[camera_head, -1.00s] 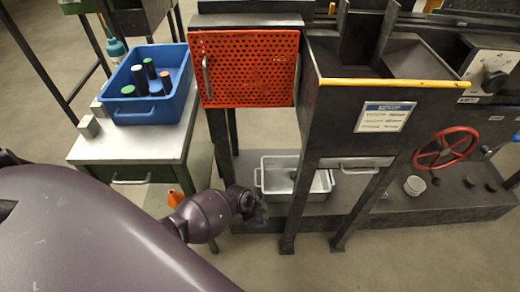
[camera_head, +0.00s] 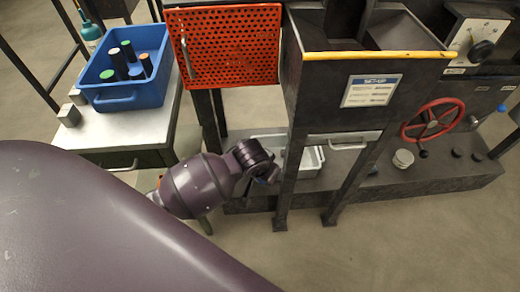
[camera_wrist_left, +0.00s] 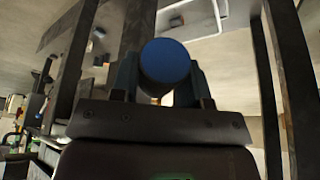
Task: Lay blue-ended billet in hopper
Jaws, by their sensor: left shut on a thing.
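My left gripper (camera_head: 266,176) is low in front of the machine, to the left of and below the hopper, mostly hidden behind my own wrist in the head view. In the left wrist view, its two fingers (camera_wrist_left: 164,90) are shut on the blue-ended billet (camera_wrist_left: 165,62), whose round blue end faces the camera. The rest of the billet is hidden behind that end. The hopper (camera_head: 420,75) is a dark open-topped box with a yellow front edge and a sloping inner wall. My right gripper is not in view.
A blue tub (camera_head: 125,97) with several upright billets stands on the left table. A perforated orange guard (camera_head: 225,48) is left of the hopper. Dark legs (camera_head: 290,180) stand below the hopper, with a pale bin (camera_head: 312,160) behind them. A red handwheel (camera_head: 432,120) is at right.

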